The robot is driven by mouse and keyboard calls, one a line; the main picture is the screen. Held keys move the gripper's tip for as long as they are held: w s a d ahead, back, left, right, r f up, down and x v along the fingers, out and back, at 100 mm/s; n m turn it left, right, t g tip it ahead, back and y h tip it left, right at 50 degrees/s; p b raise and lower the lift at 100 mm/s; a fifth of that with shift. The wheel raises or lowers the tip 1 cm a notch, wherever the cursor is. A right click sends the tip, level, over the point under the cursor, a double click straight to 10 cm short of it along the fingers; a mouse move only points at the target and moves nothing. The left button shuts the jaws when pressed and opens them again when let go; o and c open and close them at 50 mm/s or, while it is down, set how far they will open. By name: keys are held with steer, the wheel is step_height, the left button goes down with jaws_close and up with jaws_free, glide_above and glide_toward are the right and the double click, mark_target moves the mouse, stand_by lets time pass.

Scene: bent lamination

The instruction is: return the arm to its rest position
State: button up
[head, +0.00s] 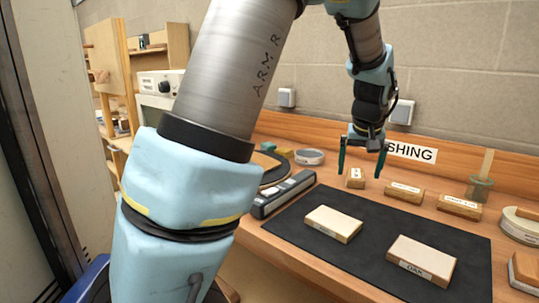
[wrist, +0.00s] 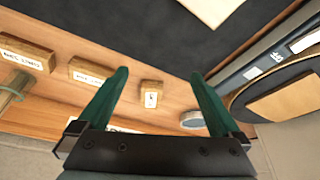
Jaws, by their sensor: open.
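My arm reaches up from the lower left and across the top of the head view. My gripper (head: 362,162) hangs over the back of the bench, fingers pointing down. Its two green fingers are apart with nothing between them. In the wrist view my gripper (wrist: 160,85) is also open and empty, with the bench surface beyond it. A small labelled wood block (head: 355,178) stands on the bench below the fingers; it also shows between them in the wrist view (wrist: 151,94).
A black mat (head: 377,236) bears two pale wood blocks (head: 334,223) (head: 421,260). A grey long device (head: 283,194) lies left of the mat. A block wall stands behind.

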steer(key=shift+n+g+y, duration=0.3)
steer(key=shift+n, duration=0.1)
steer(key=a, duration=0.3)
steer(key=a+f, duration=0.1)
steer(key=a, duration=0.2)
steer(key=a+f, duration=0.1)
steer(key=a, duration=0.3)
steer(key=shift+s+f, duration=0.1)
steer(key=shift+s, duration=0.15)
steer(key=shift+g, duration=0.3)
steer(key=a, duration=0.2)
steer(key=s+a+f, duration=0.1)
steer(key=a, duration=0.2)
steer(key=s+a, duration=0.1)
steer(key=a, duration=0.1)
steer(key=shift+s+a+f, duration=0.2)
steer(key=shift+a+f, duration=0.1)
steer(key=shift+f, duration=0.1)
steer(key=s+a+f+n+g, duration=0.1)
steer(key=s+a+f, duration=0.2)
steer(key=s+a, duration=0.6)
steer(key=a, duration=0.3)
steer(key=shift+s+f, duration=0.2)
steer(key=shift+s, duration=0.1)
